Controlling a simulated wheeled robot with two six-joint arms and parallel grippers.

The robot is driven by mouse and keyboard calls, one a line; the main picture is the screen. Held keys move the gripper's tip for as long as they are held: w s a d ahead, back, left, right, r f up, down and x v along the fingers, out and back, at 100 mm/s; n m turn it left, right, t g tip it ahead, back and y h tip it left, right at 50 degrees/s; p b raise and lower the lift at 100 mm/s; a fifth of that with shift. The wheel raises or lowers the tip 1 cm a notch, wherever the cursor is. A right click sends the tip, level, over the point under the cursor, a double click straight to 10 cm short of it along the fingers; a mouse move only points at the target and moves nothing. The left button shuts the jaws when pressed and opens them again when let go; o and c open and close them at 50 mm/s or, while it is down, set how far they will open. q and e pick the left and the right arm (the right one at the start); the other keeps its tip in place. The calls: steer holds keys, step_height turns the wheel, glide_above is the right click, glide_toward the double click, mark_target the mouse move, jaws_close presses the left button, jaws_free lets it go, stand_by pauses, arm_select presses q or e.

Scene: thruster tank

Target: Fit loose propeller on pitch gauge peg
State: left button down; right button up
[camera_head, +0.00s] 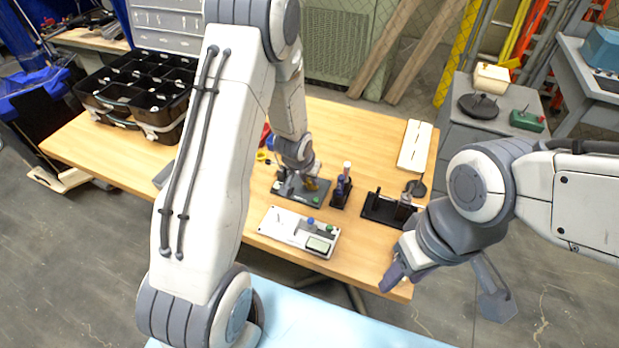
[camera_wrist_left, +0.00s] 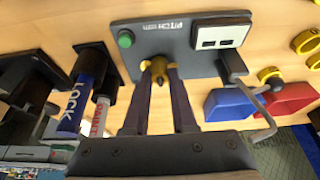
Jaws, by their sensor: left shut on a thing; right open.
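The pitch gauge is a dark grey plate (camera_head: 302,196) on the wooden table, with a green button. In the left wrist view the plate (camera_wrist_left: 190,40) shows a PITCH label and a white two-window panel. My left gripper (camera_head: 307,180) is over the plate, pointing down. It is shut on a small brass-yellow propeller (camera_wrist_left: 159,71), held between the fingertips (camera_wrist_left: 159,78) in front of the plate. The gauge peg cannot be made out, and whether the propeller touches the plate is unclear. My right gripper (camera_head: 393,279) is open and empty near the table's front right corner.
A holder with LOCK and PAINT marker pens (camera_head: 342,187) stands right of the gauge, with a black stand (camera_head: 386,210) beyond. A white device (camera_head: 298,231) lies in front.

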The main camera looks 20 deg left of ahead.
arm_select(q)
steer(key=shift+f, duration=0.1)
steer(key=c, duration=0.6)
jaws_free()
steer(key=shift+c, duration=0.2)
steer(key=w+p+v, duration=0.1)
steer(key=p+v, duration=0.7)
steer(key=v, duration=0.6)
steer(key=shift+w+r, duration=0.25)
steer(key=shift+r, duration=0.15)
steer(key=shift+d, duration=0.1)
